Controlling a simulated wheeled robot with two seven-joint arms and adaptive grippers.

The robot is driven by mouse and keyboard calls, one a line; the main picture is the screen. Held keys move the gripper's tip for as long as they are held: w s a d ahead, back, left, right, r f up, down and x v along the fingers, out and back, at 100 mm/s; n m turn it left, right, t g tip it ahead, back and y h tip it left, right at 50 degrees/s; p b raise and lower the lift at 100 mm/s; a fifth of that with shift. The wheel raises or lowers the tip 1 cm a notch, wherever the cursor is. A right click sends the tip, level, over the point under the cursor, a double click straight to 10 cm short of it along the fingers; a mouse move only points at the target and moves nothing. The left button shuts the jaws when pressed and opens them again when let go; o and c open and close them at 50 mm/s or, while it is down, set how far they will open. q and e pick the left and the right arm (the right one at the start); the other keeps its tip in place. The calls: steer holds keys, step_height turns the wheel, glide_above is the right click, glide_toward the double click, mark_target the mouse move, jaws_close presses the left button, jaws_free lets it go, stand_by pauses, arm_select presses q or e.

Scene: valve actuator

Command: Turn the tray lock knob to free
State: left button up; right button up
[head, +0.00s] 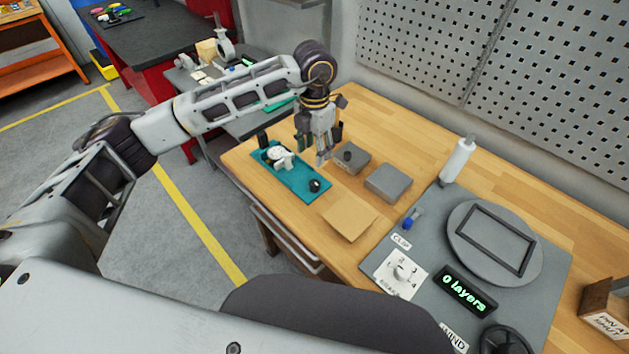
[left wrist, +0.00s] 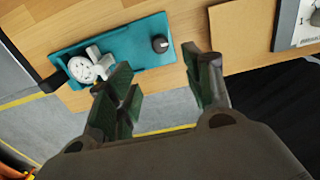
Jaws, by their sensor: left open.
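A teal tray (head: 302,187) lies on the wooden workbench; it also shows at the top of the left wrist view (left wrist: 148,29). A small black round knob (head: 315,186) sits near its right end, and it shows clearly in the left wrist view (left wrist: 160,44). A white valve part (head: 281,158) with a round dial face (left wrist: 84,69) sits at the tray's other end. My left gripper (head: 325,148) is open and empty, pointing down above the bench by the tray. In the left wrist view its fingers (left wrist: 163,84) are apart, with the knob beyond the gap. My right gripper is not in view.
Two grey blocks (head: 388,182) and a tan square (head: 349,216) lie right of the tray. Farther right, a grey panel (head: 381,256) carries a dial plate (head: 400,272), a "0 layers" display (head: 466,290) and a round plate (head: 464,262). A white bottle (head: 459,160) stands behind.

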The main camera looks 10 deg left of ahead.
mark_target(314, 182)
arm_select(q)
steer(key=shift+f, duration=0.1)
step_height(314, 182, down, 12)
steer(key=shift+r+p, duration=0.1)
steer(key=shift+p, duration=0.95)
steer(key=shift+f, duration=0.95)
steer(key=c, duration=1.1)
steer(key=shift+o, duration=0.2)
